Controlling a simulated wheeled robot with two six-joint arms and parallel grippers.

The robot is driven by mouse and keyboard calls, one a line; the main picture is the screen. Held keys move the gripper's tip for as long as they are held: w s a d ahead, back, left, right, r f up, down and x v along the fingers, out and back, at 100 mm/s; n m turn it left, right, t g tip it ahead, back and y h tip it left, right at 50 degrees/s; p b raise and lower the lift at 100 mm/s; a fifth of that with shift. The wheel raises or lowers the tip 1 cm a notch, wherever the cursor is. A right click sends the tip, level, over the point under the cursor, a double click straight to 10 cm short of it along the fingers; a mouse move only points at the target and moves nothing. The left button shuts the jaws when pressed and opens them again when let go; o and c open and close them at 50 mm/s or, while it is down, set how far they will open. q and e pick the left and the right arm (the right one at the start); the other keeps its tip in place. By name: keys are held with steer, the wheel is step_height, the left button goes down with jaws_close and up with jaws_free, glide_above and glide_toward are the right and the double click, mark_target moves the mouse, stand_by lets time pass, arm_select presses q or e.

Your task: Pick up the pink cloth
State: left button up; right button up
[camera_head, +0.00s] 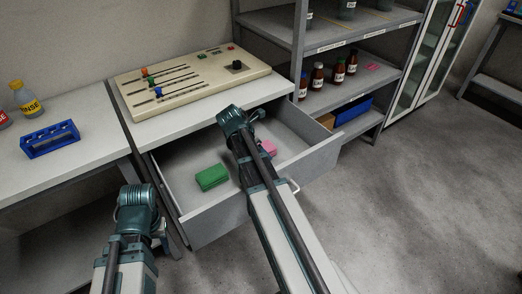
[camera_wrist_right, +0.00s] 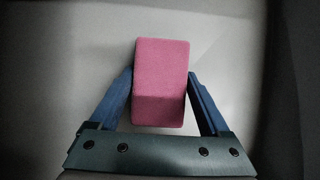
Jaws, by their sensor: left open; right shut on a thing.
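The pink cloth (camera_head: 268,148) is a small folded block in the open drawer (camera_head: 213,229), partly hidden behind my right arm in the head view. In the right wrist view the pink cloth (camera_wrist_right: 161,82) stands between the two blue fingers of my right gripper (camera_wrist_right: 160,80), which is shut on it. The pale drawer floor is behind it; I cannot tell whether the cloth touches it. My left gripper (camera_head: 163,238) is open, in front of the left bench and left of the drawer, mostly hidden by its own wrist.
A green cloth (camera_head: 212,177) lies in the drawer, left of the pink one. A control panel (camera_head: 195,80) sits on the bench above. A blue rack (camera_head: 50,140) and bottles (camera_head: 25,99) stand at left. Shelves (camera_head: 365,85) stand at right; open floor lies in front of them.

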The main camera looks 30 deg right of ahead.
step_height(320, 180, up, 10)
steer(key=p, duration=1)
steer(key=shift+r, duration=0.1)
steer(key=o, duration=0.7)
steer(key=c, duration=0.5)
steer(key=shift+c, duration=0.2)
